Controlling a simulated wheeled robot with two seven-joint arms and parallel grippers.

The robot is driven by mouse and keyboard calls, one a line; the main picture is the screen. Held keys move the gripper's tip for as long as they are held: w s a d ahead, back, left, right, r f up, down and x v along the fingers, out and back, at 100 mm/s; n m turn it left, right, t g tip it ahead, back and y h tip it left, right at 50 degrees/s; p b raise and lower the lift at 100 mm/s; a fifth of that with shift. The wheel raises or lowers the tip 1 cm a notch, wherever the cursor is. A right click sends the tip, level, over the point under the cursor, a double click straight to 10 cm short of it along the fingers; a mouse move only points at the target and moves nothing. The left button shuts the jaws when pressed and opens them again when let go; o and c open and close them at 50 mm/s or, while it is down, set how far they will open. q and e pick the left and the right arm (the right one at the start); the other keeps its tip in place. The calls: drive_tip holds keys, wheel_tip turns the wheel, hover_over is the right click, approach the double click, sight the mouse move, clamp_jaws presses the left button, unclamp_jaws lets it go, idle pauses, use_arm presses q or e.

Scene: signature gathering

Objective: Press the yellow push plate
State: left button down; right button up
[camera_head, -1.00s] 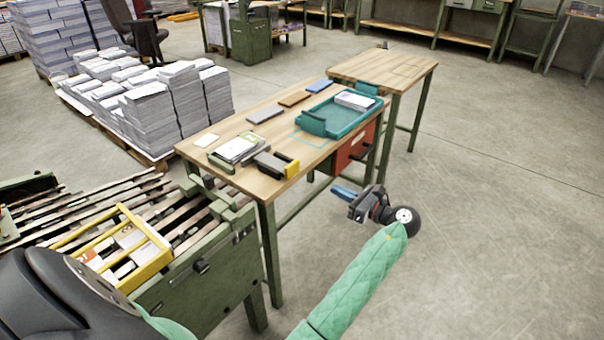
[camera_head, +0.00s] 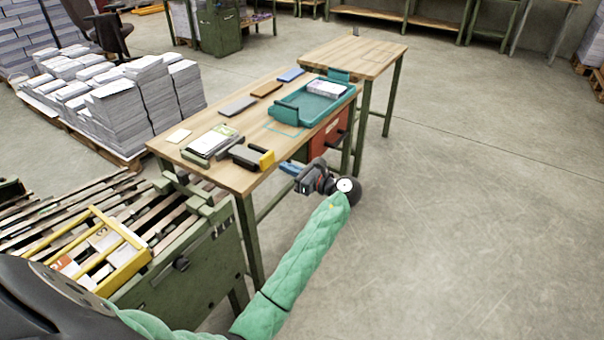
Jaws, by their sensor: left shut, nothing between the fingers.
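The yellow push plate (camera_head: 266,159) is on the end of a dark block-like device (camera_head: 245,156) at the front edge of the wooden table (camera_head: 232,178). My left gripper (camera_head: 286,168), with blue fingertips, is shut and empty. It is just right of and slightly lower in the picture than the yellow plate, pointing toward it. A small gap shows between the fingertips and the plate, though the depth between them is hard to judge. My right gripper is not in view.
Left of the device lies a paper stack (camera_head: 213,142). A teal tray (camera_head: 318,110) with papers stands farther right on the table, above a red drawer box (camera_head: 327,138). A yellow-framed crate (camera_head: 118,262) sits on the roller conveyor at left. The floor at right is clear.

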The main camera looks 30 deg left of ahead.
sight(269, 159)
use_arm(q)
drive_tip(key=shift+w+a, duration=0.15)
drive_tip(key=shift+a, duration=1.9)
